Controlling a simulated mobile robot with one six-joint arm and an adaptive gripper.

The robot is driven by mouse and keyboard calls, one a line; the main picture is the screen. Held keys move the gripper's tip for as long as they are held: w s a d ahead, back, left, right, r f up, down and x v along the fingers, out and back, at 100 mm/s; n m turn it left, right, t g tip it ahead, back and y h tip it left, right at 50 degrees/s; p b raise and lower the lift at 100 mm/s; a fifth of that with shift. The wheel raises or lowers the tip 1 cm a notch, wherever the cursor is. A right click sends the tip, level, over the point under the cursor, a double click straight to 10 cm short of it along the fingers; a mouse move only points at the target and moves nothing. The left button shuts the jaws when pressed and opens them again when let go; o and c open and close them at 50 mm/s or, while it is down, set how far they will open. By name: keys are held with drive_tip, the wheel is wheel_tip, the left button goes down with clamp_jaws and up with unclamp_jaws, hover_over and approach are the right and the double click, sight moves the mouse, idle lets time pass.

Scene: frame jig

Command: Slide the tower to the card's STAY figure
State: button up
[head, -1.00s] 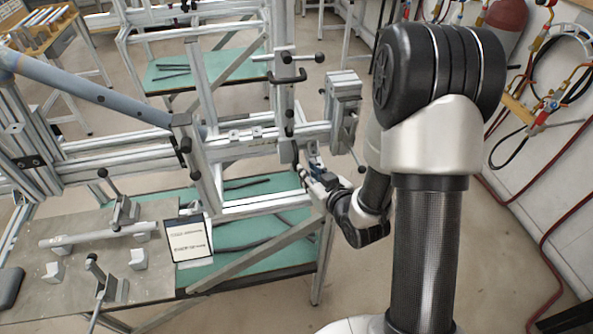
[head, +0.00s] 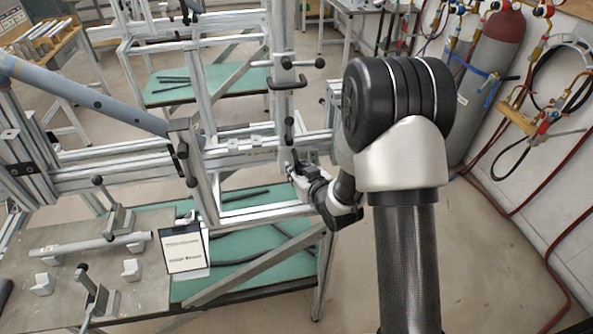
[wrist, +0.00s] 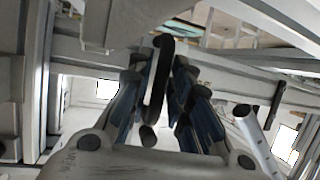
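The tower (head: 283,95) is an upright aluminium profile with black clamp handles, standing on the long horizontal rail of the frame jig. The card (head: 184,249) is a white sheet on a dark-edged board at the bench's right edge; its printing is too small to read. My gripper (head: 296,170) is at the tower's lower part, just below a black lever. In the wrist view a black handle (wrist: 157,82) lies between the two fingers of my gripper (wrist: 160,75). Whether both fingers press on it cannot be made out.
A grey-blue tube (head: 85,95) runs along the jig's left. A bench plate (head: 120,290) holds blocks, toggle clamps and a short tube (head: 90,245). A diagonal brace (head: 260,262) crosses below.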

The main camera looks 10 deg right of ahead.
clamp_jaws()
drive_tip(key=shift+a, duration=0.1)
idle(0.3)
drive_tip(key=shift+a, duration=0.25)
drive_tip(key=a+b, duration=0.1)
drive_tip(key=a, duration=0.2)
drive_tip(key=shift+a, duration=0.3)
drive_tip(key=shift+o, duration=0.5)
unclamp_jaws()
drive_tip(key=shift+d, duration=0.15)
drive_tip(key=v, duration=0.7)
drive_tip(key=shift+s+d+r, duration=0.1)
drive_tip(key=shift+s+r, duration=0.05)
drive_tip(key=shift+s, duration=0.1)
